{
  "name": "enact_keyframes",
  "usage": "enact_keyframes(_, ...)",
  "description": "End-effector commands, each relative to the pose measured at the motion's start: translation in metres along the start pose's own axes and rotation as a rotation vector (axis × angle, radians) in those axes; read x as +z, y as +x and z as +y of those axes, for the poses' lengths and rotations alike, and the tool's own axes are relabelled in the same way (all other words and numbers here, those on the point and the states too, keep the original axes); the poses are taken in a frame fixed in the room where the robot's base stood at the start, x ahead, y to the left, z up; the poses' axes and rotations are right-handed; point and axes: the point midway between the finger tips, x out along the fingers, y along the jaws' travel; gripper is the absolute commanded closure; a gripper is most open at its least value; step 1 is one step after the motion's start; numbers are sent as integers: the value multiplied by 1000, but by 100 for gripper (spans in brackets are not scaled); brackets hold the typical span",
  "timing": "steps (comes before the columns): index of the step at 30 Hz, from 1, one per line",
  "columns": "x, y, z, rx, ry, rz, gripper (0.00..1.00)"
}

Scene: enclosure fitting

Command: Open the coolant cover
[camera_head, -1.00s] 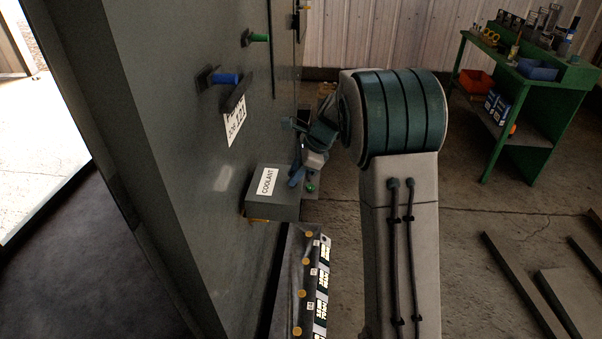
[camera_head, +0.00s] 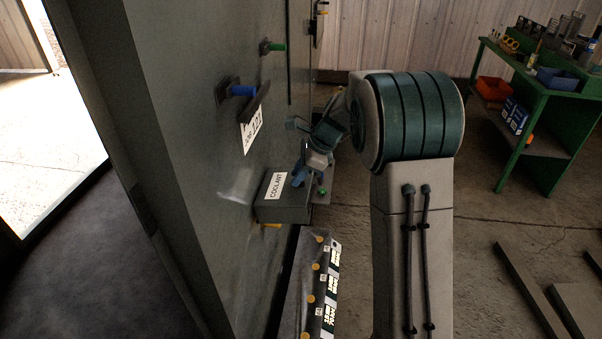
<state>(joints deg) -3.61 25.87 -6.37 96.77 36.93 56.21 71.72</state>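The coolant cover is a grey box lid (camera_head: 285,210) with a white COOLANT label (camera_head: 276,186), on the side of the tall grey enclosure (camera_head: 190,120). It looks closed, lying flat. My gripper (camera_head: 299,178) is just to the right of the label, over the cover's right part, with its blue fingers pointing down. The fingers are small and partly hidden by the wrist, so I cannot tell whether they touch the cover or how far apart they are. A small green knob (camera_head: 321,191) shows beside the gripper.
Blue (camera_head: 241,91) and green (camera_head: 276,47) handles stick out from the enclosure above the cover, with a hanging tag (camera_head: 250,130). A dark panel with orange buttons (camera_head: 312,290) stands below.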

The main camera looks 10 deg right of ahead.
Motion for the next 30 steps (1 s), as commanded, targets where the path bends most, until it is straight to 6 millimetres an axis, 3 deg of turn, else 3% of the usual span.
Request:
enact_keyframes(14, -2, -10, -1, -3, 1, 2, 60)
enact_keyframes(30, 1, -119, -1, -3, -4, 1, 60)
